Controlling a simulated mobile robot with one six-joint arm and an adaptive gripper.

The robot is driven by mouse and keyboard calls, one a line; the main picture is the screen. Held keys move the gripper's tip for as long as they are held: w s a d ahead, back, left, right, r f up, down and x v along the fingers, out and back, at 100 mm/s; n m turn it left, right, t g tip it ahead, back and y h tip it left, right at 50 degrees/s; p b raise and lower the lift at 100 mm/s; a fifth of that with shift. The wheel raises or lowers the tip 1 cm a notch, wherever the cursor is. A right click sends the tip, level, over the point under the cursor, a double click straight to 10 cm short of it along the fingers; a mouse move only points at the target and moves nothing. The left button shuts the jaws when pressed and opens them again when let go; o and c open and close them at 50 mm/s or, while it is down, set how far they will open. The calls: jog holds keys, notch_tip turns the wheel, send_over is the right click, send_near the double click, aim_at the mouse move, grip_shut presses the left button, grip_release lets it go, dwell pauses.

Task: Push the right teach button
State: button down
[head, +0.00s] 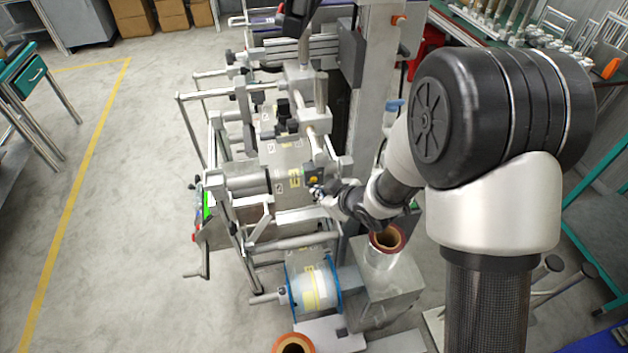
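My arm comes in from the right, and my gripper (321,194) is at the middle of the machine (292,160), near its printed film web. A small yellow and dark button-like part (313,180) sits just above the fingertips. I cannot tell whether it is the right teach button, nor whether the fingers touch it. The gripper is small here, and the gap between its fingers cannot be made out. No other part is clearly readable as a teach button.
A film reel with blue rims (314,288) sits low on the machine. A clear-wrapped roll with a reddish core (386,240) stands on a grey metal box (372,300) below my arm. A metal column (372,100) rises behind. The floor left of the machine is open.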

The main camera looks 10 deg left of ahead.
jog(key=s, duration=0.1)
jog(key=s+d+b, duration=0.1)
jog(key=s, duration=0.1)
jog(key=s+d, duration=0.1)
jog(key=shift+s, duration=0.15)
dwell(0.8)
jog(key=s+d+r+m+t+h, duration=0.15)
jog(key=d+r+m+h, duration=0.45)
jog(key=d+r, duration=0.85)
jog(key=s+d+r+m+g, duration=0.1)
jog(key=s+d+r+m, duration=0.1)
jog(key=s, duration=0.5)
jog(key=s+d+r+m+g, duration=0.1)
jog(key=s+d+m, duration=0.1)
jog(key=s, duration=0.5)
jog(key=s+d+r+m+g, duration=0.1)
jog(key=s+d+r+m, duration=0.1)
jog(key=s, duration=0.5)
jog(key=shift+s+d+r+m+h, duration=0.25)
jog(key=shift+d+r+m+h, duration=0.1)
jog(key=shift+d, duration=0.3)
jog(key=shift+g, duration=0.25)
